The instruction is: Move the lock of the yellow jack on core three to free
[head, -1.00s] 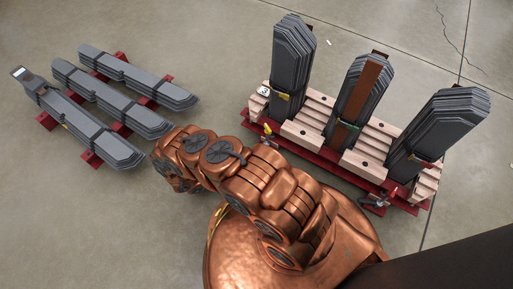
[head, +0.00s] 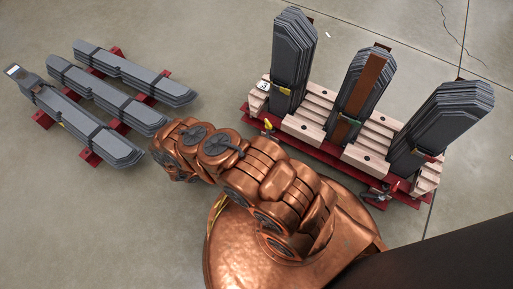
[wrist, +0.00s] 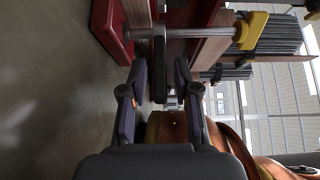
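In the head view the yellow jack (head: 268,124) sits at the left front of the red rack (head: 325,160), below the left standing core (head: 291,65), which has a small white label beside its foot. In the wrist view a yellow handle (wrist: 251,30) sits on a metal rod (wrist: 200,32) that runs left to a dark upright bar (wrist: 159,48). My gripper (wrist: 161,72) is open, with one finger on each side of that bar's lower part. I cannot tell whether the fingers touch it. The lock's position is not clear. My gripper is hidden in the head view.
Several flat grey cores (head: 105,110) lie on red supports at left. Bare floor (head: 205,60) lies between. A red beam (wrist: 110,30) is close to the left finger.

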